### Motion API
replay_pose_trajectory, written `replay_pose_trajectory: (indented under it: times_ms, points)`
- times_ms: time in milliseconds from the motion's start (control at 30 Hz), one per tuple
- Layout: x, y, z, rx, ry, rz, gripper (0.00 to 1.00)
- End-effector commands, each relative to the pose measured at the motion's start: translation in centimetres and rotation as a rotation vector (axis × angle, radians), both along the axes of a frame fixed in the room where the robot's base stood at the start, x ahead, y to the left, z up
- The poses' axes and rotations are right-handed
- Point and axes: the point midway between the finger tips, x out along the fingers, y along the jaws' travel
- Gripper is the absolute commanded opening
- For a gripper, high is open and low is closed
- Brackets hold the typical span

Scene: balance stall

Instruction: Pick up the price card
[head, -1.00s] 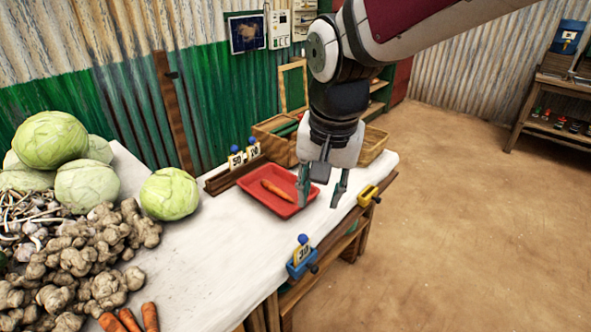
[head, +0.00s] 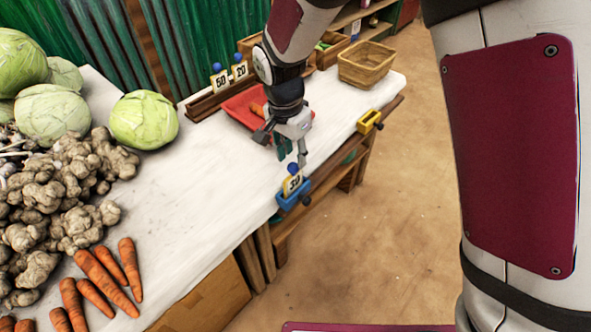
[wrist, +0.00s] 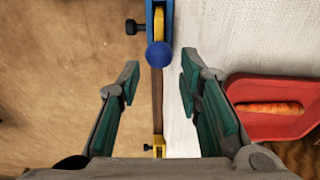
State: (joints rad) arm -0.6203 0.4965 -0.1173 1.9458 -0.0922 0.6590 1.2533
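The price card (head: 292,184), yellow and white with a dark number and a blue ball on top, stands upright in a blue clamp (head: 291,200) on the table's front edge. In the wrist view the card's blue ball (wrist: 159,55) shows from above, with the yellow card (wrist: 159,25) behind it in the blue clamp. My gripper (head: 290,158) points down just above and beyond the card. In the wrist view my gripper (wrist: 160,76) is open and empty; the ball lies ahead of the gap between its fingertips, apart from both.
A red tray (head: 230,110) with a carrot lies behind my gripper. Two similar cards (head: 230,75) stand in a wooden rack. A yellow clamp (head: 370,121) sits farther along the edge. Cabbages, ginger and carrots (head: 105,275) fill the left. The tabletop before the tray is clear.

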Motion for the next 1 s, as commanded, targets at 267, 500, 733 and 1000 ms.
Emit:
replay_pose_trajectory:
  times_ms: [267, 500, 733, 1000]
  points:
    - [0.2, -0.2, -2.5, 0.0, 0.0, 0.001, 0.33]
    - [0.0, -0.3, -5.7, 0.0, 0.003, 0.001, 0.33]
    - [0.3, -0.5, -7.6, 0.001, -0.001, 0.0, 0.33]
    - [0.3, -0.4, -7.6, 0.001, -0.001, 0.001, 0.21]
